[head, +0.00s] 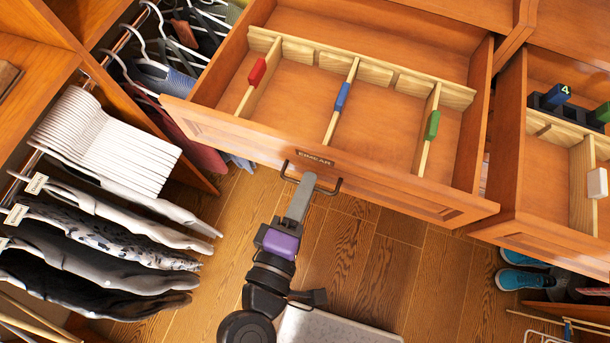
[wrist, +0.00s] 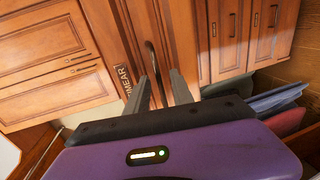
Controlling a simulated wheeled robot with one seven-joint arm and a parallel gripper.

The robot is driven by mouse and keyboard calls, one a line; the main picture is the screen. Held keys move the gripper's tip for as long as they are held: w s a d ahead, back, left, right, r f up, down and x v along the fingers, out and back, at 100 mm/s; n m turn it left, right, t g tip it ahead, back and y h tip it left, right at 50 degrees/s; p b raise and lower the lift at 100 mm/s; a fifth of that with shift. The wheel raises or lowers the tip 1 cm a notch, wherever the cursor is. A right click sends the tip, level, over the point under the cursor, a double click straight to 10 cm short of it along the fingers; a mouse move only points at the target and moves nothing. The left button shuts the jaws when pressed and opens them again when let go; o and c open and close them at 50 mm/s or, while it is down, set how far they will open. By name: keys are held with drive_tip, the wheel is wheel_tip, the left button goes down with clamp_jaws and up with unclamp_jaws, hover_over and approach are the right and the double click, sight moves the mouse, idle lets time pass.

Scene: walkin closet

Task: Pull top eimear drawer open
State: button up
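The drawer labelled "EIMEAR" (head: 400,192) is pulled well out in the head view, with its inside showing. Its dark bar handle (head: 333,190) is on the front below the label, and it also shows in the wrist view (wrist: 151,56). My gripper (head: 307,180) is at the handle, overlapping it in the head view. In the wrist view my gripper's two fingers (wrist: 162,88) are spread apart with a gap. The handle appears between and just beyond the fingertips. I cannot tell whether a finger touches it.
Wooden dividers with red (head: 257,72), blue (head: 342,97) and green (head: 432,125) clips stand in the drawer. Another open drawer (head: 540,225) is at the right. Hanging clothes (head: 100,240) crowd the left. Blue shoes (head: 525,278) are at lower right. Wood floor (head: 400,275) is clear beneath.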

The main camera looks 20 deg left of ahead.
drive_tip(key=shift+s, duration=0.1)
drive_tip(key=s+r+b, duration=0.1)
drive_tip(key=s, duration=0.6)
drive_tip(key=shift+s+a+r, duration=0.15)
drive_tip(key=shift+s+r, duration=0.1)
drive_tip(key=s+a+f+m+g+y, duration=0.1)
drive_tip(key=a+f+g+y, duration=0.3)
drive_tip(key=a+y, duration=0.3)
drive_tip(key=d+r+m+t+h, duration=0.1)
drive_tip(key=d+r+m+t, duration=0.15)
drive_tip(key=d+m, duration=0.7)
drive_tip(key=d+r+m+t+h, duration=0.1)
drive_tip(key=d+r+m+t, duration=0.2)
drive_tip(key=d, duration=1.1)
drive_tip(key=s+d+m+g+h, duration=0.2)
drive_tip(key=s+d+m+h, duration=0.2)
drive_tip(key=d, duration=0.6)
drive_tip(key=shift+s+f, duration=0.35)
drive_tip(key=shift+s, duration=0.7)
